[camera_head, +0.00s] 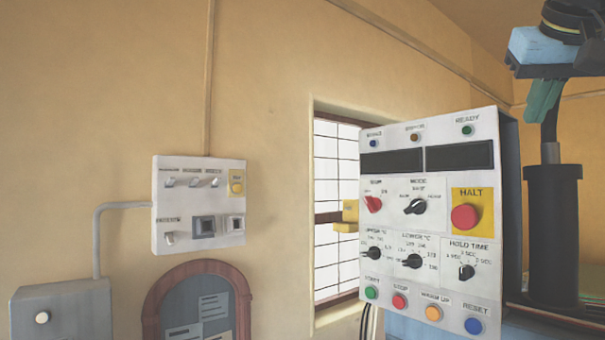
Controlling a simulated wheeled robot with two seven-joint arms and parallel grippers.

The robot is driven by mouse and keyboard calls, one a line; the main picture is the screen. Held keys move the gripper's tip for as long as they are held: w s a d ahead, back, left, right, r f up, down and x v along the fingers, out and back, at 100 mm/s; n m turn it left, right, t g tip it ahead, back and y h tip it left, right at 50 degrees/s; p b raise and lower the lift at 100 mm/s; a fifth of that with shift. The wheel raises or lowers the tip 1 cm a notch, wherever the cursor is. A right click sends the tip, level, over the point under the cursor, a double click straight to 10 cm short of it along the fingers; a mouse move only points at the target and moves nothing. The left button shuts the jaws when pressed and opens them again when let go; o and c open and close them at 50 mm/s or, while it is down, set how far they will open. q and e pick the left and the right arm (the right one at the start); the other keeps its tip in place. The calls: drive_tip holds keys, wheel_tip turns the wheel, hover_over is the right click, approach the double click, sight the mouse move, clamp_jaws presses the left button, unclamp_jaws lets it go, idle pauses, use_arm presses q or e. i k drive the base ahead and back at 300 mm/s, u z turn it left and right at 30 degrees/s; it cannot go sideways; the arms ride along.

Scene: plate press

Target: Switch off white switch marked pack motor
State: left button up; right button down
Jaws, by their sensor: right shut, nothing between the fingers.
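A white switch box (199,203) is fixed to the wall at the left. A row of small pale lever switches (192,182) runs along its top. The labels are too small to read, so I cannot tell which switch is marked pack motor. My right gripper (540,104), with teal fingers pointing down, is at the upper right, far from the box. It is shut and empty. My left gripper is not in view.
A white control panel (435,214) with knobs, a red HALT button (465,217) and coloured buttons stands between my right gripper and the switch box. A grey box (62,312) and a wooden-framed board (198,304) are below.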

sight(169, 184)
drive_tip(key=u, duration=0.9)
drive_tip(key=i, duration=0.95)
drive_tip(key=u, duration=0.85)
